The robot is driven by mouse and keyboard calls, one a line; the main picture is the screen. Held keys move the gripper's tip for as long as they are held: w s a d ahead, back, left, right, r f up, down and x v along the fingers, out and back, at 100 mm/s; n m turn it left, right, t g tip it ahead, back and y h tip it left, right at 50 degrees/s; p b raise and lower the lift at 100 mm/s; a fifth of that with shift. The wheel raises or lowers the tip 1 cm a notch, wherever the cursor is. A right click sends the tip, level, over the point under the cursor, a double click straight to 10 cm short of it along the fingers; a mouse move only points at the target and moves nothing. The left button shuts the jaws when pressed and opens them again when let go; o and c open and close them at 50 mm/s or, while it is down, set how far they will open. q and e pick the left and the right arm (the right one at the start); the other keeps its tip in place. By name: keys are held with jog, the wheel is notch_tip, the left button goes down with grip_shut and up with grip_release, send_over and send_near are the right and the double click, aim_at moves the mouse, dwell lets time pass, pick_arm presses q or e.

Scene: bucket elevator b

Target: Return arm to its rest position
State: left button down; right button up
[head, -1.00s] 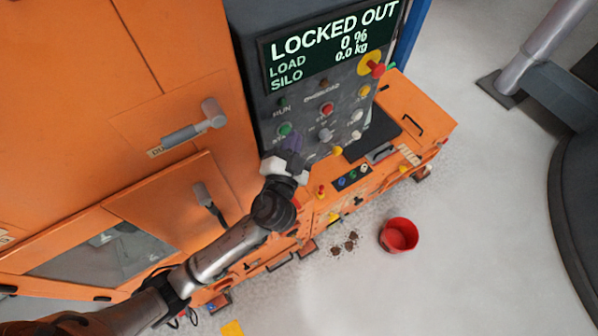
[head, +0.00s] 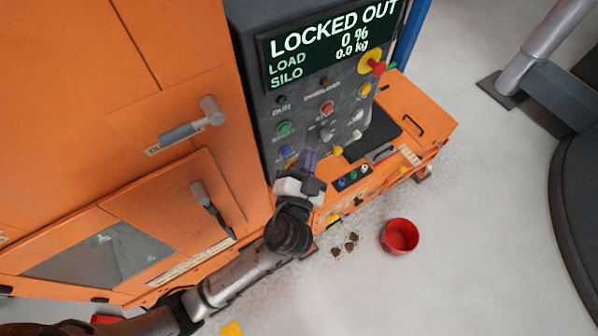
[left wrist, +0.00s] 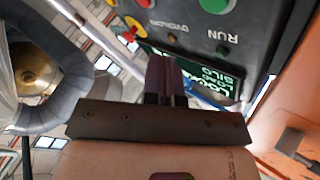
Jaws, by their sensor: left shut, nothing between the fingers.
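My left gripper (head: 309,160) is in front of the lower part of the dark control panel (head: 305,105), with its purple fingers together and empty. In the left wrist view the gripper (left wrist: 165,75) points toward the panel, with its two fingers side by side. The panel screen (head: 330,45) reads LOCKED OUT, load 0 % and silo 0.0 kg. The gripper hides part of the panel's lower edge; I cannot tell whether it touches it. My right gripper does not show.
An orange cabinet with a grey handle (head: 195,128) stands left. A lower orange unit (head: 420,115) lies right of the panel. A red bucket (head: 400,236) and brown lumps (head: 345,245) are on the floor. A grey post (head: 540,45) stands at right, with open floor between.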

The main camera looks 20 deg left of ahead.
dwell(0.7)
pick_arm(q)
jog(key=s+a+f+n+g+h, duration=0.2)
jog(key=s+a+f+g, duration=0.3)
jog(key=s+f+g, duration=0.65)
jog(key=s+a+f+n+g+h, duration=0.15)
jog(key=s+a+f+g, duration=0.3)
jog(key=s+f, duration=0.8)
jog(key=w+p+v, duration=0.2)
jog(key=p+v, duration=1.2)
jog(key=v, duration=0.4)
jog(key=shift+w+d+r+p, duration=0.2)
jog(key=shift+w+r+p, duration=0.15)
jog(key=shift+r, duration=0.2)
jog(key=shift+s, duration=0.1)
